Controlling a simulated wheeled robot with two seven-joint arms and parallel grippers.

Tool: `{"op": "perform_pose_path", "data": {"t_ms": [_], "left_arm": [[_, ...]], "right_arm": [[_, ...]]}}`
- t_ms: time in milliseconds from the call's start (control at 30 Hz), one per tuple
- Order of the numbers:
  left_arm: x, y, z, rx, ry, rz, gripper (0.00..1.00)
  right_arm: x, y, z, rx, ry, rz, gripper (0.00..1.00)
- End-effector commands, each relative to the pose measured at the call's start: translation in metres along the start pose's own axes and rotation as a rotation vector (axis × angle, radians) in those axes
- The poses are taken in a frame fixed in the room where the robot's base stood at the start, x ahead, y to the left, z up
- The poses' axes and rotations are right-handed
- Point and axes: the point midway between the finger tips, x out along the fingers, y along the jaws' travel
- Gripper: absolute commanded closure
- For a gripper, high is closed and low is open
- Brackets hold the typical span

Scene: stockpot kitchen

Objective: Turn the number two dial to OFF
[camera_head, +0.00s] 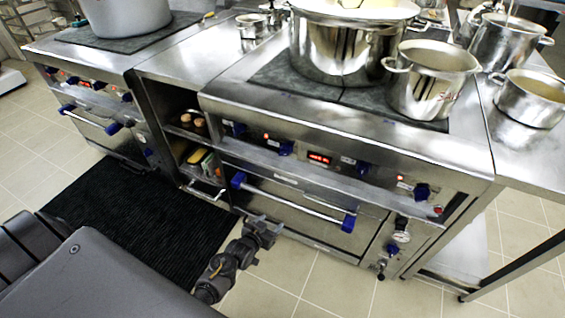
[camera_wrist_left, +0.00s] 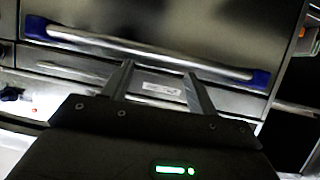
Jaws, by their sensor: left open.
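The right-hand stove's front panel (camera_head: 335,164) carries several blue dials, among them a left one (camera_head: 238,130), a second from the left (camera_head: 286,148), a third (camera_head: 362,168) and a right one (camera_head: 421,192). Their numbers and pointer positions are too small to read. My left gripper (camera_head: 264,229) is in front of this stove, below the panel and apart from the dials. In the left wrist view, my left gripper (camera_wrist_left: 160,80) is open and empty, with the oven door handle (camera_wrist_left: 150,52) beyond its fingers. My right gripper is not in view.
The oven handle (camera_head: 292,200) with blue ends juts out below the panel. A large stockpot (camera_head: 340,55) and a smaller pot (camera_head: 430,85) stand on the stove top. An open shelf (camera_head: 196,160) is to its left. A black mat (camera_head: 135,205) lies on the floor.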

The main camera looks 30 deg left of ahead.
Motion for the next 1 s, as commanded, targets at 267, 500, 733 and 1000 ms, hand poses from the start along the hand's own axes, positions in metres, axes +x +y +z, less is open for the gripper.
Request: {"op": "perform_pose_path", "data": {"t_ms": [267, 500, 733, 1000], "left_arm": [[-0.002, -0.033, -0.166, 0.001, 0.4, -0.057, 0.42], [-0.006, -0.037, -0.186, 0.004, 0.444, -0.064, 0.42], [0.018, -0.039, -0.198, 0.003, 0.444, -0.063, 0.42], [0.064, -0.042, -0.218, 0.003, 0.443, -0.063, 0.42]], "right_arm": [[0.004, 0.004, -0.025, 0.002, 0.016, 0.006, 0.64], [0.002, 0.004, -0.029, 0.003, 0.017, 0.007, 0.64], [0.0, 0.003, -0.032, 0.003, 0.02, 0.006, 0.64], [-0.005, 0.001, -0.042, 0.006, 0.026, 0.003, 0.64]]}}
